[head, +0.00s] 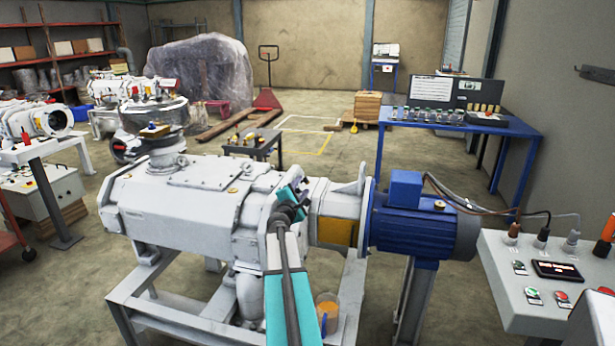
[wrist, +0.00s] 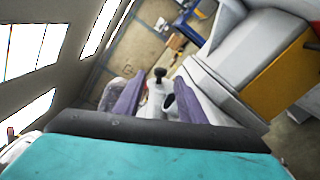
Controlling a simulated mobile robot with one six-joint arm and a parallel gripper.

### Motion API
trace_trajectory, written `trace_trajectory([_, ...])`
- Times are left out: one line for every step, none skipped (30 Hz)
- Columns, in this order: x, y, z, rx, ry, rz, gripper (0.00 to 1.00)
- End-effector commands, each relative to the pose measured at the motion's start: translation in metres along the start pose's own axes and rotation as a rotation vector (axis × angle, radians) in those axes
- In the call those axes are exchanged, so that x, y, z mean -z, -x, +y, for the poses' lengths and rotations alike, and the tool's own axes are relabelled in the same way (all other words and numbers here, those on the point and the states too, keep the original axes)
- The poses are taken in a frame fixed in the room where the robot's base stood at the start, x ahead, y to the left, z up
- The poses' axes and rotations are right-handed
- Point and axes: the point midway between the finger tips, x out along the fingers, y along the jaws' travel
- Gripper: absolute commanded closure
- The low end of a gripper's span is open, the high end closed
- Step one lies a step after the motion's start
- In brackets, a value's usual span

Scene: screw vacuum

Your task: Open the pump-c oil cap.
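A large white pump (head: 170,200) with a blue motor (head: 415,222) stands in front of me in the head view; I cannot read which pump it is. My teal arm reaches up to its near side. My gripper (head: 291,198) is beside the pump's right part, close to the housing. In the wrist view the two fingers of my gripper (wrist: 157,108) stand apart. A black knob (wrist: 160,73) on a pale stem shows between and beyond them; I cannot tell whether it is the oil cap or how far off it is. A small brass plug (head: 232,190) sits on the pump's top.
A clear cup of orange liquid (head: 327,306) is low beside my arm. A control box (head: 540,275) with buttons stands at the right. A blue table (head: 520,135) with parts and a small dark table (head: 257,148) stand behind the pump.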

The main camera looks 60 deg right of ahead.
Motion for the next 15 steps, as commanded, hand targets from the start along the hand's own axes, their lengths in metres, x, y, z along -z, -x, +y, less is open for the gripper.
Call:
trace_trajectory([0.001,-0.007,0.001,0.000,0.000,0.000,0.63])
trace_trajectory([0.001,-0.009,0.001,0.000,0.000,0.000,0.63])
trace_trajectory([0.001,-0.013,0.001,0.000,-0.001,0.000,0.63])
trace_trajectory([0.001,-0.015,0.001,0.000,-0.001,0.001,0.63])
trace_trajectory([0.001,-0.018,0.001,0.000,-0.001,0.001,0.63])
trace_trajectory([0.001,-0.022,0.001,0.001,-0.001,0.001,0.63])
trace_trajectory([0.000,-0.024,0.001,0.001,-0.001,0.001,0.63])
trace_trajectory([0.000,-0.027,0.000,0.001,-0.001,0.000,0.63])
trace_trajectory([0.000,-0.030,0.001,0.001,-0.001,0.000,0.63])
trace_trajectory([0.000,-0.033,0.000,0.001,-0.001,0.000,0.63])
trace_trajectory([0.000,-0.035,0.001,0.001,-0.001,0.000,0.63])
trace_trajectory([0.001,-0.039,0.001,0.001,-0.001,0.000,0.63])
trace_trajectory([0.001,-0.042,0.001,0.001,-0.001,0.000,0.63])
trace_trajectory([0.001,-0.044,0.001,0.001,0.000,0.000,0.63])
trace_trajectory([0.001,-0.048,0.001,0.000,0.000,0.000,0.63])
